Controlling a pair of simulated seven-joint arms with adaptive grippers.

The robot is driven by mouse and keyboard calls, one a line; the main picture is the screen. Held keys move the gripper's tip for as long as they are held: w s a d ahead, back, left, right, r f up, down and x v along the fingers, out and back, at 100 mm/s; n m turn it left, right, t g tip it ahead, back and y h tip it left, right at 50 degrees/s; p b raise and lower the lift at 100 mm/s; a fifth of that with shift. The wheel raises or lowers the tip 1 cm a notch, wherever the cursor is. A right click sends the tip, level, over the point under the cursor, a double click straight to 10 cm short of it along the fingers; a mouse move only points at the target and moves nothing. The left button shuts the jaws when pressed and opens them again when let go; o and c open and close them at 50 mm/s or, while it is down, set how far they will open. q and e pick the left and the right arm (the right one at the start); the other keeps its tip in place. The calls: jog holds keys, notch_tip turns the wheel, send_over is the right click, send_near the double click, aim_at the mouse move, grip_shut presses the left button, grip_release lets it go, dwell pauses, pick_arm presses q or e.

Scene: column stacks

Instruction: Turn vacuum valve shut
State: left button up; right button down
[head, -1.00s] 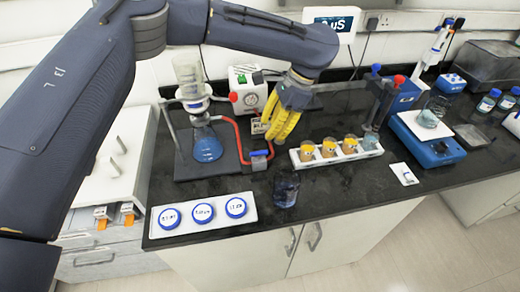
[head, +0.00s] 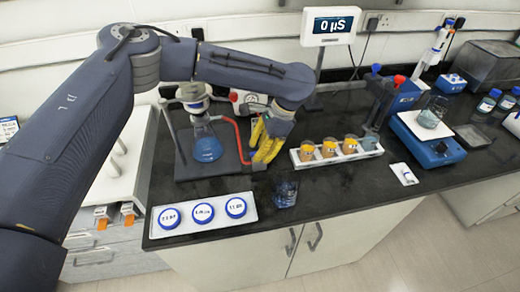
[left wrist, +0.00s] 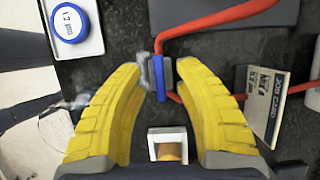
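The vacuum valve shows in the left wrist view as a blue bar (left wrist: 160,78) with grey pieces on both sides, on a red tube (left wrist: 215,22). My left gripper (left wrist: 159,70) is open, with its yellow fingers on either side of the valve and a gap between them and it. In the head view, my left gripper (head: 265,150) points down over the valve spot, right of the flask (head: 207,147) with blue liquid, and mostly hides the valve. The red tube (head: 238,135) runs from the flask's side toward the gripper. My right gripper is not in view.
A white rack (head: 337,155) of amber-filled jars stands just right of the gripper. A glass beaker (head: 285,192) and a tray of blue-capped containers (head: 204,214) are in front. A printed card (left wrist: 268,104) lies right of the valve. A blue balance (head: 428,140) is farther right.

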pick_arm(q)
grip_shut()
jog(key=shift+m, duration=0.3)
dwell(0.3)
jog(key=m+t, duration=0.1)
jog(key=m, duration=0.2)
jog(key=shift+s+m+t, duration=0.1)
jog(key=shift+m+t, duration=0.2)
jog(key=shift+m, duration=0.1)
jog(key=m, duration=0.2)
jog(key=m+t, duration=0.1)
jog(key=m, duration=0.1)
jog(key=shift+s+m+t+h, duration=0.1)
jog(key=shift+m+t+h, duration=0.2)
jog(key=shift+h, duration=0.1)
jog(key=m+t+h, duration=0.1)
jog(key=m, duration=0.3)
jog(key=shift+a+m, duration=0.1)
jog(key=shift+m, duration=0.2)
jog(key=shift+m+t+h, duration=0.5)
jog(key=shift+m+h, duration=0.3)
jog(key=shift+m, duration=1.3)
